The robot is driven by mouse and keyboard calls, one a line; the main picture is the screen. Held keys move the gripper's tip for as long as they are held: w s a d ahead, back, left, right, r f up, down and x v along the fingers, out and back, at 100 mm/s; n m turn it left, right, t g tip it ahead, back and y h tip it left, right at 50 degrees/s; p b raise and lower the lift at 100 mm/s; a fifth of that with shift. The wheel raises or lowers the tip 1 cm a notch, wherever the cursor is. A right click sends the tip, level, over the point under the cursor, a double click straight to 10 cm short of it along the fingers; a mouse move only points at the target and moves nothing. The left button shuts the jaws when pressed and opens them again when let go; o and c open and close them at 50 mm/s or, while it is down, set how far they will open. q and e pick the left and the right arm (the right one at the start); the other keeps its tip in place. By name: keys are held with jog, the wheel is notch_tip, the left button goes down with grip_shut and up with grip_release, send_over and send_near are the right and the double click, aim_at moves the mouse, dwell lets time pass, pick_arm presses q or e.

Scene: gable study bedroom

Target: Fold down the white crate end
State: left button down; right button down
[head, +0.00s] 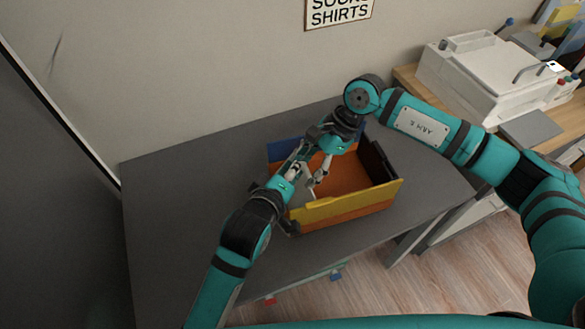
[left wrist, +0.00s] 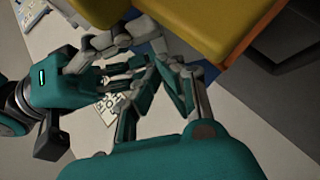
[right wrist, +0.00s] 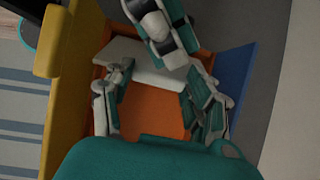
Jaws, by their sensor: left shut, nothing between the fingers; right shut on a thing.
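The crate has an orange floor (right wrist: 150,108), a yellow side (head: 345,205), a blue side (head: 284,150) and a black end (head: 378,162). Its white end (right wrist: 143,56) shows across the crate in the right wrist view, close to the orange floor; its exact tilt is unclear. A sliver shows in the head view (head: 309,190). My right gripper (head: 314,174) reaches down into the crate, closed on the white end as far as I can tell. My left gripper (head: 297,166) is shut and empty, beside the right one at the crate's left end. The two grippers partly hide each other and the white end.
The crate stands on a dark grey table (head: 175,200) with free room to its left. A wall runs behind. A white machine (head: 495,70) stands on a wooden desk at the right. The table's front edge is close to the crate.

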pick_arm(q)
jog(key=shift+d, duration=0.1)
pick_arm(e)
jog(key=shift+s+f, duration=0.2)
jog(key=shift+f, duration=0.1)
